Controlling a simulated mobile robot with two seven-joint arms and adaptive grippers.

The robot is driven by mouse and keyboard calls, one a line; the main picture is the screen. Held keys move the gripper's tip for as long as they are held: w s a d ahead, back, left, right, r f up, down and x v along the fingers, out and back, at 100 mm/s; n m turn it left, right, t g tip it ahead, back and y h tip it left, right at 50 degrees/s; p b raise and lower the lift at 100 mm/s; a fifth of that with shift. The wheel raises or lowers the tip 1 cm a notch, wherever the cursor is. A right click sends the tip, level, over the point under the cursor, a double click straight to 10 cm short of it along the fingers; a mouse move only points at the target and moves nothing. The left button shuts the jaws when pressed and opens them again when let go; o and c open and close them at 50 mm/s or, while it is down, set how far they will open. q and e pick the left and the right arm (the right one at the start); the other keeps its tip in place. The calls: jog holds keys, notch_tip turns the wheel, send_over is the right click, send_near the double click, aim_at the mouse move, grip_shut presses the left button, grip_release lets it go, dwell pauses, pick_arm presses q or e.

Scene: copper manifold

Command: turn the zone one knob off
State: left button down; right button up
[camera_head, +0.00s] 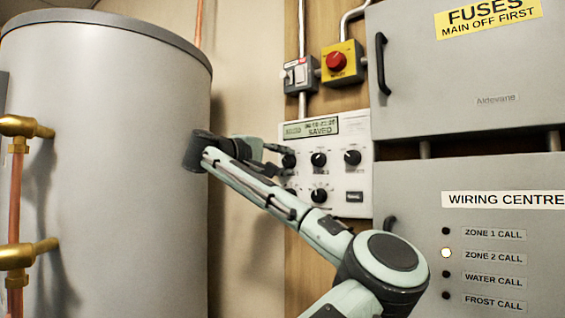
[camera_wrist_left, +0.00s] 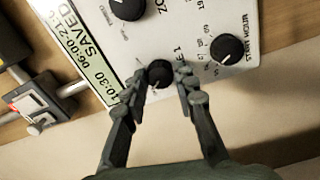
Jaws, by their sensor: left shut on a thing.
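The zone one knob (camera_wrist_left: 159,74) is a small black dial on the white control panel (camera_head: 353,185). In the left wrist view, part of a label ending in "E 1" shows beside it. My left gripper (camera_wrist_left: 160,80) is shut on this knob, one finger on each side. In the head view the left gripper (camera_head: 276,152) is at the panel's upper left knob (camera_head: 289,160), its fingers partly hidden by the wrist and arm. The knob's setting is hard to read. My right gripper is not in view.
Other black knobs (camera_head: 352,157) sit close by on the panel. Its display (camera_head: 311,128) reads "SAVED". A red button (camera_head: 336,61) and a grey switch (camera_head: 297,75) are above. The ZONE 2 lamp (camera_head: 446,253) is lit; ZONE 1's (camera_head: 446,231) is dark. A grey tank (camera_head: 110,160) stands left.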

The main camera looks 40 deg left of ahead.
pick_arm(q)
jog(key=shift+n, duration=0.9)
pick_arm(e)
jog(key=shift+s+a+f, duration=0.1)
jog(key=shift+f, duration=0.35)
pick_arm(q)
jog(key=c, duration=1.2)
grip_release()
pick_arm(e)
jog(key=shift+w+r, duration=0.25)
